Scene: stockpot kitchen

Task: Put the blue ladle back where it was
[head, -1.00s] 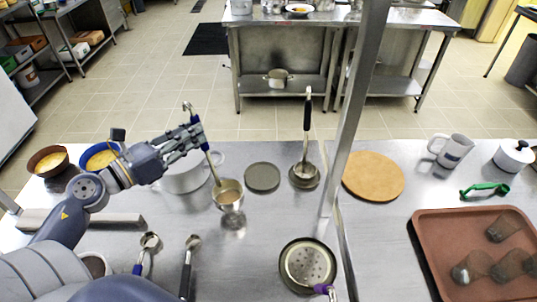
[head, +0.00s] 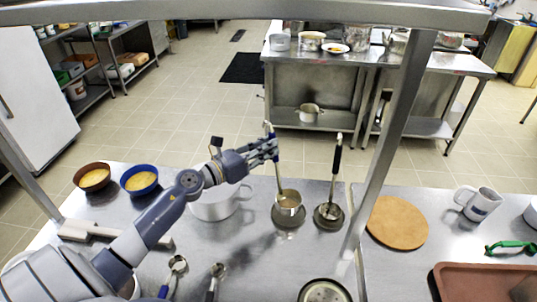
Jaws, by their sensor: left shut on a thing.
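My left gripper (head: 268,149) is shut on the blue-handled ladle (head: 289,199) and holds it upright, with the handle leaning a little left. A smaller blue-handled spoon (head: 176,264) lies at the front left. My right gripper is not in view.
A steel pot (head: 214,206) stands just left of the ladle. Brown (head: 91,178) and blue (head: 139,181) bowls of yellow food are at the left. A shelf post (head: 389,140) rises right of the black ladle, before a round wooden board (head: 397,222).

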